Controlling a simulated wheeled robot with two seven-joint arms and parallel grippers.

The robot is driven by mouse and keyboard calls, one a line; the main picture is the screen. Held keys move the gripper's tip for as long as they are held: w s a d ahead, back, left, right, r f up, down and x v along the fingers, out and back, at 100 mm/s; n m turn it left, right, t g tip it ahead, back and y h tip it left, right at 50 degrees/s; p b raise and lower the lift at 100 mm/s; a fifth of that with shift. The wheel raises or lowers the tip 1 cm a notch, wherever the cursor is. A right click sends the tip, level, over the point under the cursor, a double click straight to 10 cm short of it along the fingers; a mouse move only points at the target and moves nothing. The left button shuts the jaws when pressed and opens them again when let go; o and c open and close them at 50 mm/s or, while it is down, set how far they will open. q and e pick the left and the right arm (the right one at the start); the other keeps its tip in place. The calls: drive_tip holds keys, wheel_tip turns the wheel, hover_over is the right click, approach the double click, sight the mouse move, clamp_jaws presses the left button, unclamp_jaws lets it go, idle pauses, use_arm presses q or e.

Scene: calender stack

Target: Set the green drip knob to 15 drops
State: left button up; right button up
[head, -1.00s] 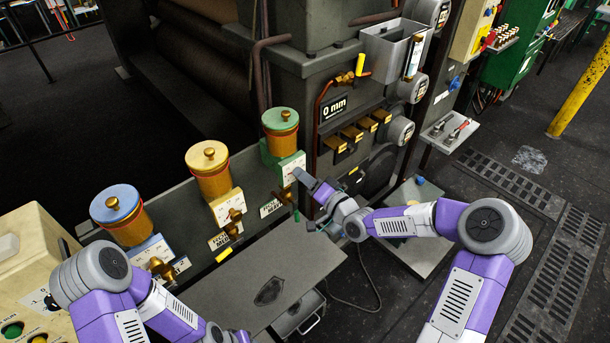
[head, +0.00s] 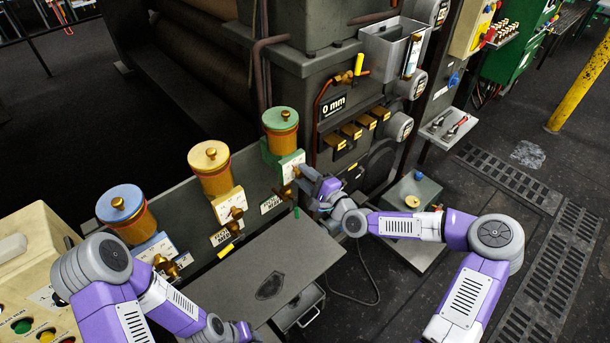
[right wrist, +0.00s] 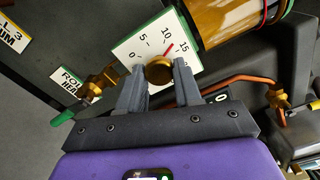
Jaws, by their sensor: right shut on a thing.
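The green drip oiler (head: 280,132) is at the right end of the oiler row, a brass pot with a green lid above a white dial. In the right wrist view its dial (right wrist: 152,47) reads 0, 5, 10, 15 and up, with a red pointer between 10 and 15. The brass drip knob (right wrist: 158,70) sits at the dial's lower edge. My right gripper (right wrist: 160,72) is shut on this knob, one finger on each side; it also shows in the head view (head: 303,178). My left gripper (head: 243,331) is low at the bottom edge, its fingers unclear.
A yellow oiler (head: 211,168) and a blue oiler (head: 126,214) stand to the left. A grey plate (head: 262,277) lies below them. A copper pipe (right wrist: 245,82) runs right of the dial, close to my right fingers. A green-tipped valve (right wrist: 62,118) is at left.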

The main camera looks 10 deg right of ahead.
drive_tip(key=shift+f+m, duration=0.1)
drive_tip(key=shift+m, duration=2.2)
drive_tip(key=o, duration=1)
drive_tip(key=shift+o, duration=0.2)
drive_tip(key=shift+s, duration=0.1)
drive_tip(key=v, duration=0.7)
drive_tip(key=shift+s, duration=0.25)
drive_tip(key=shift+d, duration=0.1)
